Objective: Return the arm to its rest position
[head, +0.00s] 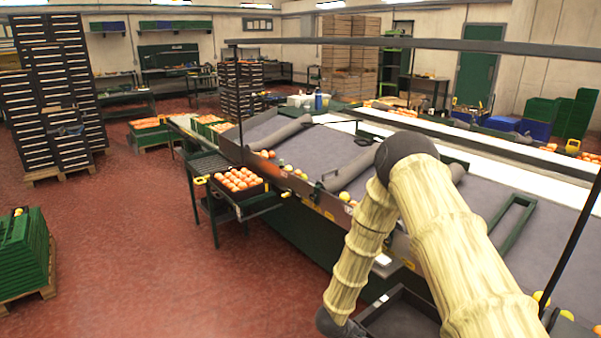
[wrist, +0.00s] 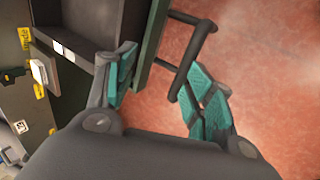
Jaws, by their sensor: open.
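My arm (head: 440,230) reaches from the lower right of the head view, bends at a dark elbow and drops toward the front edge of the sorting table. In the head view my gripper is out of sight below the picture. In the wrist view my gripper (wrist: 165,90) shows its two teal-padded fingers spread apart, with nothing between them. Beyond the fingers are the red floor (wrist: 250,50) and a dark metal frame.
A dark tray (head: 400,315) lies beside my lower arm. A crate of oranges (head: 237,186) stands on a side stand. Green crates (head: 25,250) stand far left. Red floor is open at left.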

